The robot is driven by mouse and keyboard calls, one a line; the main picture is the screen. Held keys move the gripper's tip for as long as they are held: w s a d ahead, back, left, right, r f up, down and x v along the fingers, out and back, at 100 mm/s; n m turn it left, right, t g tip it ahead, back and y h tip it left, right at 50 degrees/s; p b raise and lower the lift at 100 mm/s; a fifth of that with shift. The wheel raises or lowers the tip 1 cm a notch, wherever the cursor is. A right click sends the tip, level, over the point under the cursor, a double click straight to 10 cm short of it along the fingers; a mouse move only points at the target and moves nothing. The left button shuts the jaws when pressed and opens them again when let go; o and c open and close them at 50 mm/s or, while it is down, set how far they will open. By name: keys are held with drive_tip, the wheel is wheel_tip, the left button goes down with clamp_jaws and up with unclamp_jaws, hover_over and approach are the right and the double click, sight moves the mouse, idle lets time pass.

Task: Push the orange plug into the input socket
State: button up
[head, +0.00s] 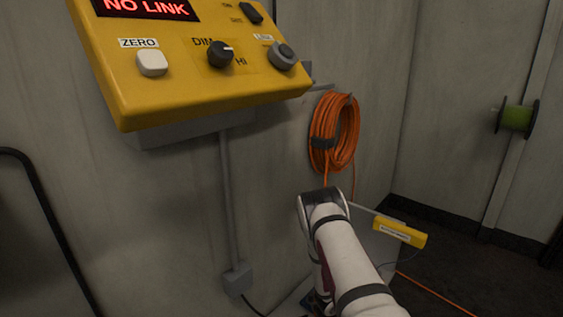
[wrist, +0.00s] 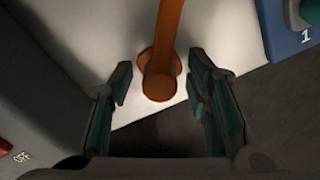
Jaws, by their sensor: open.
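In the wrist view my gripper (wrist: 158,88) is open, with one dark green-padded finger on each side. An orange rod-like piece with a round flared end (wrist: 157,85), which looks like the orange plug or its cable, lies between the fingers, with a gap showing on both sides. Its flared end lies over the edge of a white surface (wrist: 205,28). I cannot tell whether it is seated in anything. No input socket can be made out for certain. In the head view my arm hides the gripper and the plug.
A yellow console (head: 185,85) reads "NO LINK". An orange cable coil (head: 335,132) hangs on the wall, its cable running down behind my arm. A yellow labelled bar (head: 399,232) is right of my arm. The wrist view shows a blue block marked 1 (wrist: 285,30).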

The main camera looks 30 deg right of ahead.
clamp_jaws()
drive_tip(key=shift+r, duration=0.1)
drive_tip(key=shift+r+p, duration=2.2)
drive_tip(key=shift+r, duration=0.7)
